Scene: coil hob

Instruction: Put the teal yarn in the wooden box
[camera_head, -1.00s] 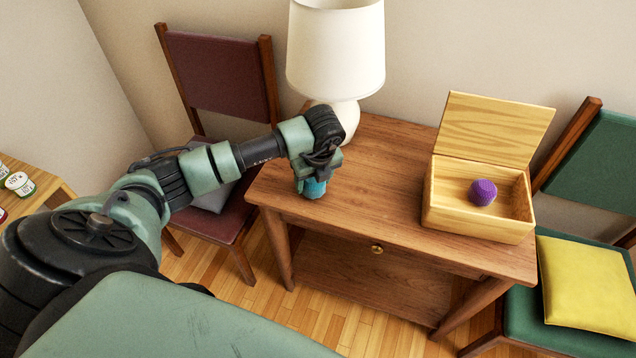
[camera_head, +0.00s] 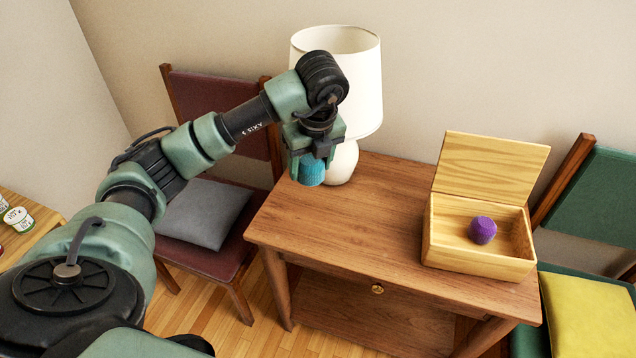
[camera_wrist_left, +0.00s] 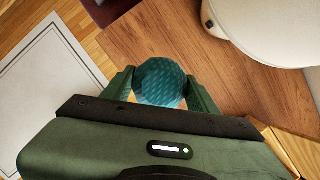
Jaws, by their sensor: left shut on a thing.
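The teal yarn (camera_head: 312,171) is a round ball held between the fingers of my left gripper (camera_head: 314,160). In the left wrist view the yarn (camera_wrist_left: 160,82) sits between the two green fingers. My left gripper is shut on it, above the left part of the wooden table, in front of the lamp base. The wooden box (camera_head: 478,262) stands on the right part of the table with its lid raised at the back. A purple yarn ball (camera_head: 482,230) lies inside it. My right gripper is not in view.
The white lamp (camera_head: 352,85) stands at the table's back, close to my left gripper. The wooden table (camera_head: 380,225) is clear between the lamp and the box. Chairs stand at both sides, one with a grey cushion (camera_head: 205,212), one with a yellow cushion (camera_head: 590,315).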

